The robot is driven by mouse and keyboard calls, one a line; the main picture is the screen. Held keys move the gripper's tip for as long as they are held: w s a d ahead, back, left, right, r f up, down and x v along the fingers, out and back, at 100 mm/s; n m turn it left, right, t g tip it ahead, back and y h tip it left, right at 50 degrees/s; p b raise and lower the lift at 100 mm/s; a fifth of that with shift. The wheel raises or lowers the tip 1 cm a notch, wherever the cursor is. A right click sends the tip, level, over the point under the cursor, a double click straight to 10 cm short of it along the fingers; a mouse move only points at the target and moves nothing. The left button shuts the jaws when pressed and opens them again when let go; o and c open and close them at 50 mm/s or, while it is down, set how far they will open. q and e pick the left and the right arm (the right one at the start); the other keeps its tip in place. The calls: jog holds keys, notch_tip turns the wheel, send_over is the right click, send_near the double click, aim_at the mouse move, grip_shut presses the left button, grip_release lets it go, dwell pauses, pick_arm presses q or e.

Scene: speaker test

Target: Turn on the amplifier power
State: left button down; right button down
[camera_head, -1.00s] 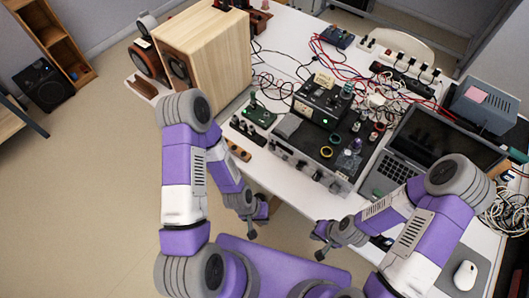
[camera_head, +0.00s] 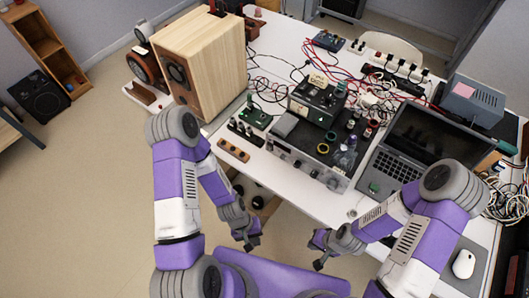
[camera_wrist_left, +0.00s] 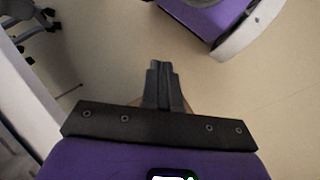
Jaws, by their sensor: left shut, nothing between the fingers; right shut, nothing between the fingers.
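The amplifier (camera_head: 309,167) is a wide, low box with a silver front panel and several knobs, at the front edge of the white table in the head view. Small parts and a dark instrument (camera_head: 318,101) sit on or behind its top. My left gripper (camera_head: 250,244) is below and in front of the table edge, shut and empty, apart from the amplifier. Its closed fingers also show in the left wrist view (camera_wrist_left: 163,84), over bare floor. My right gripper (camera_head: 318,264) is shut and empty, also in front of the table edge. The power switch cannot be made out.
A wooden speaker (camera_head: 203,62) stands left of the amplifier. A laptop (camera_head: 408,150) is open close on its right, with a mouse (camera_head: 463,264) further right. A small wooden block with knobs (camera_head: 233,150) lies left of the amplifier. Cables crowd the table behind.

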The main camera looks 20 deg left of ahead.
aim_at(269, 146)
pick_arm(q)
jog(key=s+d+r+n+g+h+b, duration=0.1)
jog(key=s+d+r+n+g+h, duration=0.15)
jog(key=s+d+n+h, duration=0.35)
jog(key=w+r+n+t+h, duration=0.2)
jog(key=w+n+t+h, duration=0.3)
jog(key=w+n, duration=0.3)
jog(key=w+a+n+t+y+b, duration=0.1)
jog(key=w+a+n+t+y, duration=0.7)
jog(key=w+a+n+t, duration=0.5)
jog(key=w+a+t, duration=0.3)
jog(key=t, duration=0.1)
jog(key=shift+w+b, duration=0.3)
jog(key=shift+w, duration=0.05)
jog(key=shift+w+t, duration=0.1)
jog(key=shift+t, duration=0.15)
jog(key=b+x, duration=0.1)
jog(key=x, duration=1.3)
jog(key=shift+a+f, duration=0.1)
jog(key=shift+a, duration=0.05)
